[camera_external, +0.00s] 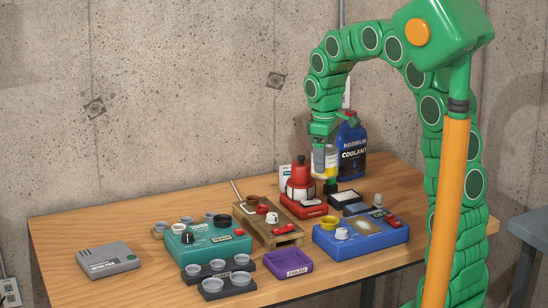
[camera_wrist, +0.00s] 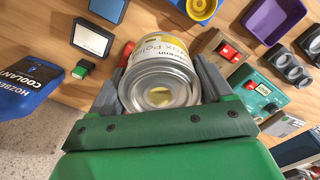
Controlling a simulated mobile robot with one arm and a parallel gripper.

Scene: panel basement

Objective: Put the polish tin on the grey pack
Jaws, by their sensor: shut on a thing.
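The polish tin (camera_wrist: 163,62) is a round metal tin with a white and yellow label. My gripper (camera_wrist: 160,92) is shut on it, with one grey finger on each side. In the external view the tin (camera_external: 331,163) hangs partly hidden behind a finger of my gripper (camera_external: 323,155), at the back right of the table beside the coolant bottle. I cannot tell how far it is above the table. The grey pack (camera_external: 105,261) lies flat at the table's left front, far from my gripper, with nothing on its top.
The blue coolant bottle (camera_external: 351,150) stands close to my gripper. A red device (camera_external: 303,190), a wooden stand (camera_external: 268,224), a teal box (camera_external: 208,245), a purple tray (camera_external: 288,262), a blue box (camera_external: 362,234) and dark cup holders (camera_external: 218,276) fill the middle.

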